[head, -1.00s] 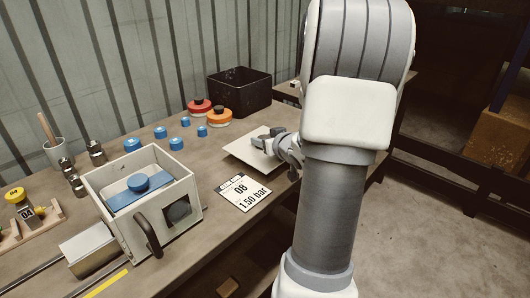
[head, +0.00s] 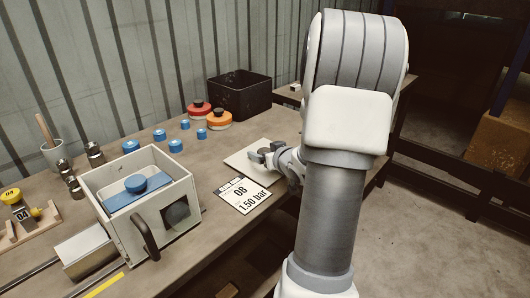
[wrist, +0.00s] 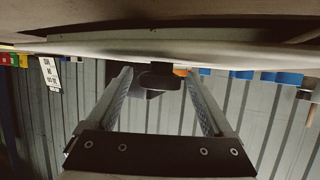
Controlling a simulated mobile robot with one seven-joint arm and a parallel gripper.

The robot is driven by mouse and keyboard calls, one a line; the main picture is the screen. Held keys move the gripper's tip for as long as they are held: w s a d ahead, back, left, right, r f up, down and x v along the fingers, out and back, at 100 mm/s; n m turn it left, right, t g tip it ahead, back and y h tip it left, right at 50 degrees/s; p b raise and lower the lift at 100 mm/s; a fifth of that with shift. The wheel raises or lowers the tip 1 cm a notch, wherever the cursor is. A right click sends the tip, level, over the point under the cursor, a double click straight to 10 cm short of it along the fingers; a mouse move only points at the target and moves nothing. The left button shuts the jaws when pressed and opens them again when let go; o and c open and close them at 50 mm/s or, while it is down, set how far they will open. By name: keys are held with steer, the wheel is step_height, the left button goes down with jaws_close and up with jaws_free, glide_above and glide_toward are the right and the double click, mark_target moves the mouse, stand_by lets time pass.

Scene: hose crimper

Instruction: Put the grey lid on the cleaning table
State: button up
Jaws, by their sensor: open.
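The grey lid is a thin, pale square plate (head: 243,161). It lies flat on the table (head: 205,165), behind the printed card. In the wrist view its edge (wrist: 100,52) runs across the top. A dark knob (wrist: 158,78) sits between my fingers there, with visible space on both sides. My gripper (head: 262,156) is open over the lid, around the knob. My wrist and arm hide the lid's right side.
An open white box (head: 110,208) with a blue-knobbed insert stands left. The card marked 08 (head: 242,196) lies in front of the lid. Behind are several blue caps (head: 160,134), a red and an orange cap (head: 219,119), and a black bin (head: 238,93).

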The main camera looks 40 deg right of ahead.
steer(key=shift+r, duration=0.1)
steer(key=shift+r, duration=0.2)
steer(key=p+v, duration=0.3)
steer(key=v, duration=0.8)
steer(key=shift+d, duration=0.1)
steer(key=shift+s+a, duration=0.2)
steer(key=shift+s, duration=0.3)
steer(key=shift+w+r, duration=0.1)
steer(key=shift+r, duration=0.05)
